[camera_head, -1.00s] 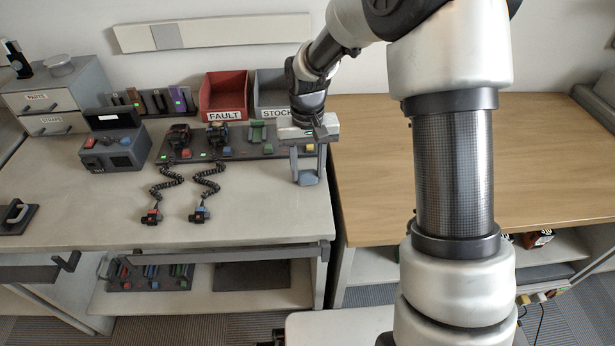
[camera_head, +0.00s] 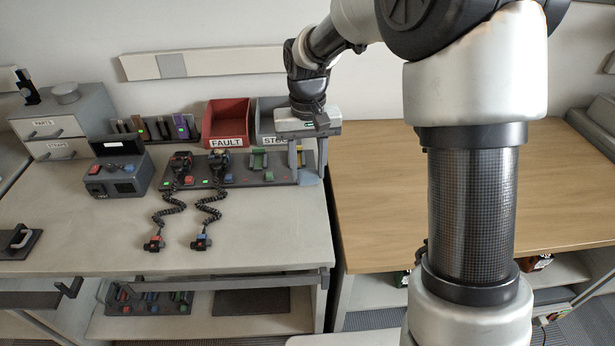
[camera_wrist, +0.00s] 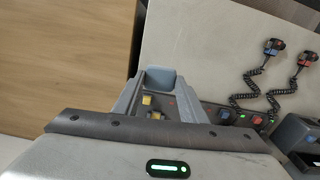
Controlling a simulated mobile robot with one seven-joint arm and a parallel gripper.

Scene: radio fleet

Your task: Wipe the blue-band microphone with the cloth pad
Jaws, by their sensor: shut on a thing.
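The blue-band microphone (camera_head: 201,243) lies near the bench's front edge, on a coiled black cord. It also shows in the wrist view (camera_wrist: 272,46). A red-band microphone (camera_head: 154,244) lies to its left. My gripper (camera_head: 309,172) is at the bench's right end, well to the right of both microphones and beside the radio rack. It is shut on a blue-grey block, which looks like the cloth pad (camera_head: 309,179). The pad sits between the fingertips in the wrist view (camera_wrist: 160,78). I cannot tell whether the pad touches the bench.
A long radio rack (camera_head: 232,179) stands behind the microphones. A red FAULT bin (camera_head: 226,121), a grey STOCK bin (camera_head: 271,105) and a control box (camera_head: 119,176) are also there. A wooden counter (camera_head: 370,180) adjoins on the right. The bench front right of the microphones is clear.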

